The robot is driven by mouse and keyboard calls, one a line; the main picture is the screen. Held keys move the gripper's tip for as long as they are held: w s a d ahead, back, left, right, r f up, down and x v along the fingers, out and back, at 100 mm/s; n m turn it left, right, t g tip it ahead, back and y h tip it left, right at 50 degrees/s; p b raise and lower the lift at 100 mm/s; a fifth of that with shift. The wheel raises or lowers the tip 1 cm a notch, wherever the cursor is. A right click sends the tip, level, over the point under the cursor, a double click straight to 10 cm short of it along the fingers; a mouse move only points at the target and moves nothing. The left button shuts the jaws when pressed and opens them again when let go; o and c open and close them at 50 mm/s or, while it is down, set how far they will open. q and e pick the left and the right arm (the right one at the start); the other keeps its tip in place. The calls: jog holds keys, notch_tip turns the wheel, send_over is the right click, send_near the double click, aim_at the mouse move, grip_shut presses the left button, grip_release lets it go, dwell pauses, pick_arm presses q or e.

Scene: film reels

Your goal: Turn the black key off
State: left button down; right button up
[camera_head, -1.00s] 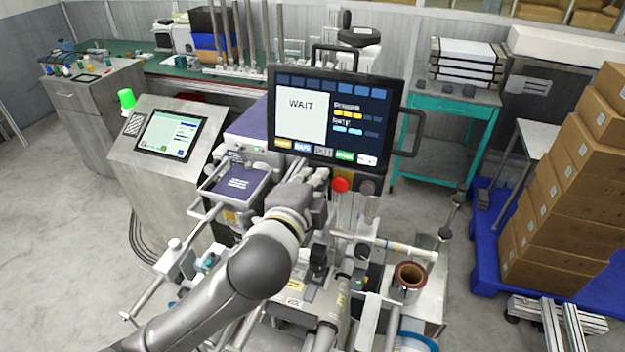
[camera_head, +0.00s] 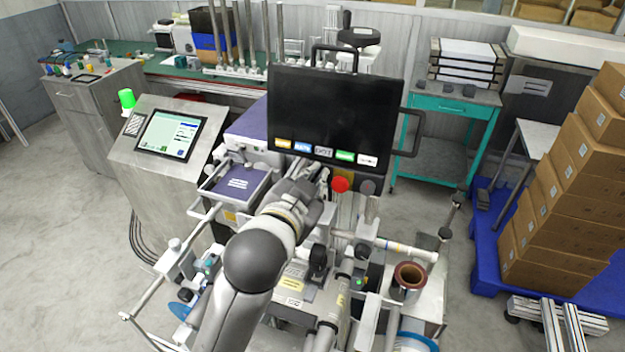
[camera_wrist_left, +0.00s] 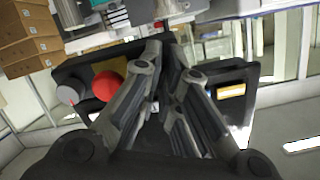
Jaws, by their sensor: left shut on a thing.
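My left gripper (camera_head: 324,180) is at the machine's front, just below the monitor and left of the red button. In the left wrist view its two fingers (camera_wrist_left: 168,62) are closed together against the dark panel. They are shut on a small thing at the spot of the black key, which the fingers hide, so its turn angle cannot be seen. The monitor (camera_head: 333,110) above is dark, with only its bottom row of coloured labels showing. My right gripper is not in view.
The red button (camera_head: 341,184) and a grey knob (camera_head: 367,187) sit close to the right of my left gripper. A side console (camera_head: 160,150) stands at left. A reel core (camera_head: 409,275) stands on the machine's right. Stacked boxes (camera_head: 560,220) are far right.

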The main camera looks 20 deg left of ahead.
pick_arm(q)
jog(key=n, duration=0.4)
jog(key=shift+n, duration=0.4)
dwell(0.4)
jog(key=c, duration=1.6)
grip_release()
jog(key=shift+c, duration=0.2)
